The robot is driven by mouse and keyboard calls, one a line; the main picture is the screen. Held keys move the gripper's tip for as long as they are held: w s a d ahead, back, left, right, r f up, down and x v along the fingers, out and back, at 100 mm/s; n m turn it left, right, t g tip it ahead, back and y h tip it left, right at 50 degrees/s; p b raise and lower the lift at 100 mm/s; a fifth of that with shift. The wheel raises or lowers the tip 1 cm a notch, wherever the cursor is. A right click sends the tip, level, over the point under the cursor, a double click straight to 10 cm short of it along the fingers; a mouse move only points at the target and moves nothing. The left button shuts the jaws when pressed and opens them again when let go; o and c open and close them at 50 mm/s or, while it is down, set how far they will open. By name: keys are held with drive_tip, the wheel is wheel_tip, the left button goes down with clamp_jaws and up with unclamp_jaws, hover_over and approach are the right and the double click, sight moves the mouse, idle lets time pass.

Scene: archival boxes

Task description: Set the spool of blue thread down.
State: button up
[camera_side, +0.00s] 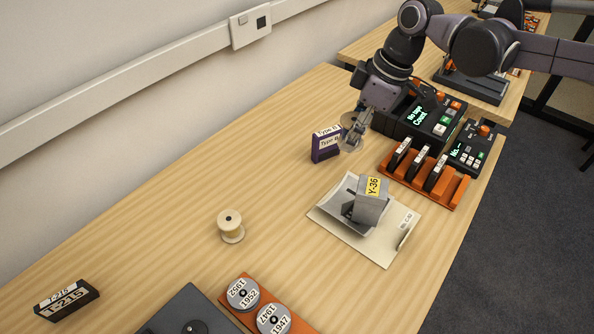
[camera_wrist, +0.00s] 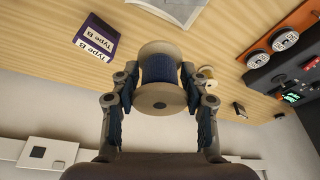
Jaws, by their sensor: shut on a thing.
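My gripper (camera_side: 352,134) is at the far part of the table, beside the purple "Type B" box (camera_side: 326,144). In the wrist view, my gripper (camera_wrist: 157,80) is shut on the spool of blue thread (camera_wrist: 160,68). The blue winding shows between two pale flanges, with one finger on each side. The spool appears to be held above the wooden table. In the side view the fingers hide most of the spool, and its height above the table is hard to judge.
A pale cradle (camera_side: 385,246) holds a grey box marked Y-36 (camera_side: 371,203). An orange rack (camera_side: 455,190) and dark devices stand at the right. A cream spool (camera_side: 230,226) stands mid-table. A T-215 box (camera_side: 67,300) lies front left. The table left of the purple box is clear.

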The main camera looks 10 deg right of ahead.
drive_tip(key=s+d+f, duration=0.1)
drive_tip(key=s+d, duration=0.2)
drive_tip(key=s, duration=0.5)
drive_tip(key=s+d+f, duration=0.1)
drive_tip(key=s+d, duration=0.1)
drive_tip(key=s, duration=0.7)
hover_over(329, 286)
drive_tip(key=d, duration=0.1)
drive_tip(key=f, duration=1.1)
drive_tip(key=shift+s+f, duration=0.2)
drive_tip(key=shift+f, duration=2.15)
drive_tip(key=shift+f, duration=0.1)
drive_tip(key=o, duration=1.1)
